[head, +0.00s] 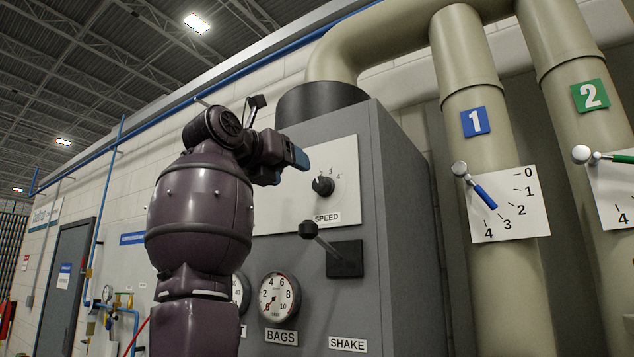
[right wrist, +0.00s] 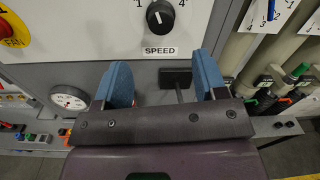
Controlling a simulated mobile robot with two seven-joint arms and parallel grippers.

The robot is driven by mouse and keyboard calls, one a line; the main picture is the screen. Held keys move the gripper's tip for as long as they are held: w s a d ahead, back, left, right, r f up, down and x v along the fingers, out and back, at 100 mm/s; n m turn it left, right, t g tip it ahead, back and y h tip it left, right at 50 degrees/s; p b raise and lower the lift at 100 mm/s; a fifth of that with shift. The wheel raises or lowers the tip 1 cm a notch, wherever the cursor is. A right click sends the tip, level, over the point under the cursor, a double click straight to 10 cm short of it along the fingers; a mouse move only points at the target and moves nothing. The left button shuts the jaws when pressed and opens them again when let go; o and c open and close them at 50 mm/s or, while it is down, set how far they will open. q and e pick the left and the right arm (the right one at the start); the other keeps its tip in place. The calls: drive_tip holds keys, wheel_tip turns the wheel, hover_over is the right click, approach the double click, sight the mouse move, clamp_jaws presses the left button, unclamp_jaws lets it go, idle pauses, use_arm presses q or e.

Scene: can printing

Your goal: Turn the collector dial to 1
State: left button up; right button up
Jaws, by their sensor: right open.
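The black speed dial (head: 323,186) sits on a white plate on the front of the grey cabinet, above a "SPEED" label. Numbers up to 4 ring it. In the right wrist view the dial (right wrist: 160,15) is at the top, with 1 at its left and 4 at its right. Its white mark points roughly upward; I cannot tell the exact number. My right gripper (head: 293,157) is beside the plate, up and left of the dial. In the wrist view its blue fingers (right wrist: 163,78) are apart with nothing between them, the dial beyond. My left gripper is not seen.
A lever with a black knob (head: 308,230) sticks out below the dial, above the "SHAKE" label. The bags gauge (head: 279,298) is lower left. On pipe 1, a blue handle (head: 485,197) points near 3 on its plate. A green-handled plate (head: 617,158) is on pipe 2.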

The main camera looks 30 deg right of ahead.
sight(318, 183)
use_arm(q)
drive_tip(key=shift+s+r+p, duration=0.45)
drive_tip(key=shift+p, duration=0.65)
use_arm(e)
drive_tip(key=x, duration=1)
drive_tip(key=shift+d, duration=0.2)
drive_tip(key=c, duration=0.9)
drive_tip(key=n+b, duration=0.1)
drive_tip(key=n, duration=0.3)
drive_tip(key=shift+a, duration=0.1)
drive_tip(key=n, duration=0.3)
drive_tip(key=shift+f+b, duration=0.1)
drive_tip(key=shift+b, duration=0.25)
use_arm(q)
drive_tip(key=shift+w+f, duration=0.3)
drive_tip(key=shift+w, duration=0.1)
use_arm(e)
drive_tip(key=shift+n, duration=0.5)
